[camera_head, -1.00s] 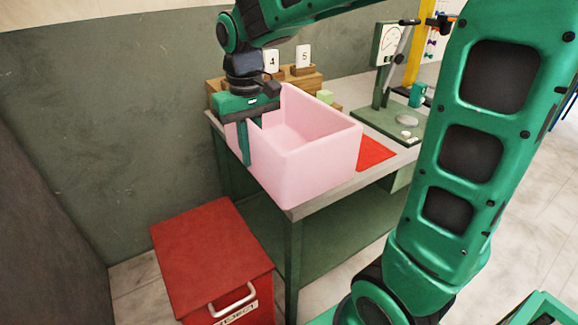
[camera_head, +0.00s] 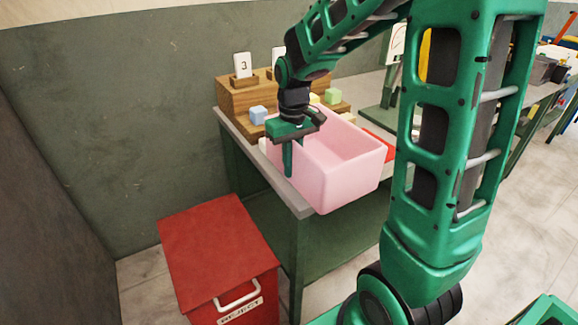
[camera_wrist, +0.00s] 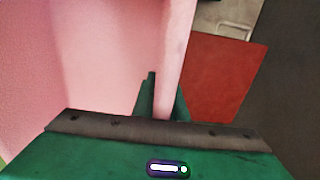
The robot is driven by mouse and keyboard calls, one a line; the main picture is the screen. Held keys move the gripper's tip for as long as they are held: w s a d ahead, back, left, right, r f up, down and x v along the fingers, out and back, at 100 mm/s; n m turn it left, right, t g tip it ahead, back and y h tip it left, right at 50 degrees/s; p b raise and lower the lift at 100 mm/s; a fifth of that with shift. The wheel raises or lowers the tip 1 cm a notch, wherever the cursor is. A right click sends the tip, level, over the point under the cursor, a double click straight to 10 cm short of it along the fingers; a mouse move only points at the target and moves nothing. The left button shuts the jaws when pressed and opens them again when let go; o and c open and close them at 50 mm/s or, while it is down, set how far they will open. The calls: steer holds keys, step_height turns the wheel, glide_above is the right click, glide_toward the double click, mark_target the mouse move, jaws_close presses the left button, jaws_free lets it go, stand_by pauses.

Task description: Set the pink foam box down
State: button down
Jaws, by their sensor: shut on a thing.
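The pink foam box (camera_head: 345,185) is an open, upright tub at the near side of the grey-topped bench (camera_head: 292,196). Its lower near corner overlaps the bench's front edge in the head view. I cannot tell whether its base touches the top. My gripper (camera_head: 288,160) is shut on the box's left wall, pointing down. In the wrist view the pink wall (camera_wrist: 178,60) runs between the fingers (camera_wrist: 160,98). The box's underside is hidden. A red mat (camera_head: 379,143) lies behind the box on the bench, partly covered by it.
A red reject bin (camera_head: 215,245) stands on the floor left of the bench. A wooden stepped rack (camera_head: 238,97) with number cards and coloured blocks, including a blue one (camera_head: 258,114), stands behind the box. A green-based dial gauge (camera_head: 397,45) is partly hidden by my arm.

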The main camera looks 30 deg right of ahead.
steer(key=shift+f, duration=0.1)
steer(key=c, duration=1.8)
jaws_free()
steer(key=shift+o, duration=0.2)
